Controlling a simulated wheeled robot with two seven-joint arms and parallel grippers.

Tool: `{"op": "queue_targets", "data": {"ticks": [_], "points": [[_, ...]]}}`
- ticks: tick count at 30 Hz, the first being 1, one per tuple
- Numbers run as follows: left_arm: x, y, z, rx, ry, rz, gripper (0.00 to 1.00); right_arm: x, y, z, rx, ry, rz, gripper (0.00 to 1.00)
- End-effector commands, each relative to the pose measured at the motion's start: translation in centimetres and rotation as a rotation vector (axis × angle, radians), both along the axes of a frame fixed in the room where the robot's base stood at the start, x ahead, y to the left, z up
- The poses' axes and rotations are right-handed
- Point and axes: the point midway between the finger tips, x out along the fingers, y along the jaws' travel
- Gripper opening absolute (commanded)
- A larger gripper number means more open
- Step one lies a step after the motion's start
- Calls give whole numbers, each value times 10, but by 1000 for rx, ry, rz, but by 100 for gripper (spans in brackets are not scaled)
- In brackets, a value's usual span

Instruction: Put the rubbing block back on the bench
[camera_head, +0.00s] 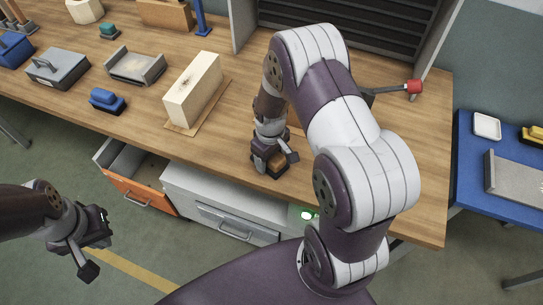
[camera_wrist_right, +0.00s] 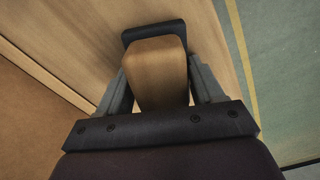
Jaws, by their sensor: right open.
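The rubbing block appears to be the brown wooden block (camera_wrist_right: 158,72) with a dark edge at its far end. In the right wrist view it lies between the two fingers of my right gripper (camera_wrist_right: 160,88). In the head view my right gripper (camera_head: 274,160) is low at the front edge of the wooden bench (camera_head: 225,147), with the block (camera_head: 268,165) partly hidden in it. The jaws are open around the block, which seems to rest on the bench top. My left gripper (camera_head: 96,248) is open and empty, in front of the bench at lower left.
A cream block (camera_head: 193,88) on a brown board, a grey tray (camera_head: 135,67), a blue brush-like item (camera_head: 107,100) and a grey box (camera_head: 58,68) stand on the bench to the left. An orange drawer (camera_head: 137,191) is open below. A blue table (camera_head: 480,160) stands right.

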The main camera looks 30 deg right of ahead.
Motion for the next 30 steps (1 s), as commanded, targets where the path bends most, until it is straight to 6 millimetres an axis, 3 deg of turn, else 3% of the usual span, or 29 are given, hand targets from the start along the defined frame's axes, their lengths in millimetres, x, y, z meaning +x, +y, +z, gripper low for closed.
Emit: {"op": "queue_targets", "data": {"ticks": [2, 6, 15, 23, 30], "points": [[0, 0, -2, 0, 0, 0, 0, -9, 3, -9, 5, 26, -1, 87], [0, 0, 2, 0, 0, 0, 0, -8, 3, 4, 5, 24, -1, 87], [0, 0, -4, 0, 0, 0, 0, -4, 1, 86, 2, 10, 0, 87], [0, 0, -5, 0, 0, 0, 0, -8, 5, 125, 2, 5, -13, 87], [0, 0, -4, 0, 0, 0, 0, -66, 44, 143, 13, -75, -208, 87]]}}
